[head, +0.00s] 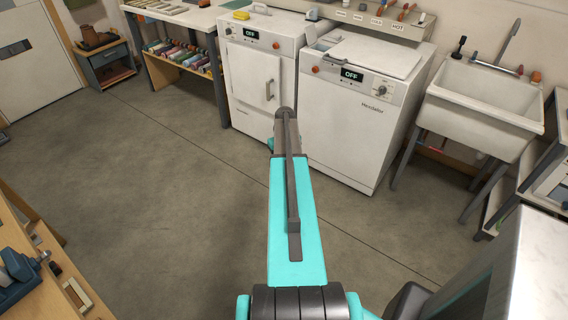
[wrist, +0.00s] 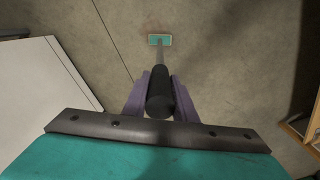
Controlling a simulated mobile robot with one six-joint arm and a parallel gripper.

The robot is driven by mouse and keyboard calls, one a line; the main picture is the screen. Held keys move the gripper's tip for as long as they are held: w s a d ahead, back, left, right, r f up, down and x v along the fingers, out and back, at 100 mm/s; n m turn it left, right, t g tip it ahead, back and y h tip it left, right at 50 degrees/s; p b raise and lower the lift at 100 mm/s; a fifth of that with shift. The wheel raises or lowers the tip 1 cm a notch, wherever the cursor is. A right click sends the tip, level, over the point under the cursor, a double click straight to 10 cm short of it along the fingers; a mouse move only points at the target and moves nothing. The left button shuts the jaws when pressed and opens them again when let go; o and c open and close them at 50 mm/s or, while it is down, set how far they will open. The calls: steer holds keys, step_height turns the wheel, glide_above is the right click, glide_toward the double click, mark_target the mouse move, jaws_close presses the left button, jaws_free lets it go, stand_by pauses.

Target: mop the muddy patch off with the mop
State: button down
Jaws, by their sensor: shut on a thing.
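My gripper (wrist: 160,94) shows in the wrist view, its two purple fingers shut on the black handle of the mop (wrist: 160,41). The mop's shaft runs away from the fingers to a small teal head with a pale rim, over the grey concrete floor. I cannot tell whether the head touches the floor. In the head view my arm reaches forward and hides the gripper and mop.
Two white machines (head: 262,85) (head: 350,118) stand ahead against the wall, with a sink (head: 482,100) to their right. A bench with shelves (head: 182,66) is at the back left. A wooden workbench (head: 28,262) edges the near left. The floor (head: 130,180) left of my arm is clear.

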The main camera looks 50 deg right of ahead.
steer(key=shift+s+f, duration=0.1)
steer(key=shift+s, duration=0.1)
steer(key=s, duration=0.9)
steer(key=shift+s+a+r, duration=0.25)
steer(key=shift+s, duration=0.1)
stand_by(0.6)
stand_by(0.4)
steer(key=s+a, duration=0.1)
steer(key=s, duration=0.5)
steer(key=shift+s+a+f+g+b, duration=0.15)
steer(key=shift+a+f+g+b, duration=0.15)
steer(key=shift+a+f+b, duration=0.1)
stand_by(0.4)
steer(key=shift+s+d+r+p, duration=0.15)
steer(key=shift+s+r+p, duration=0.15)
steer(key=shift+p, duration=0.2)
steer(key=shift+w, duration=0.2)
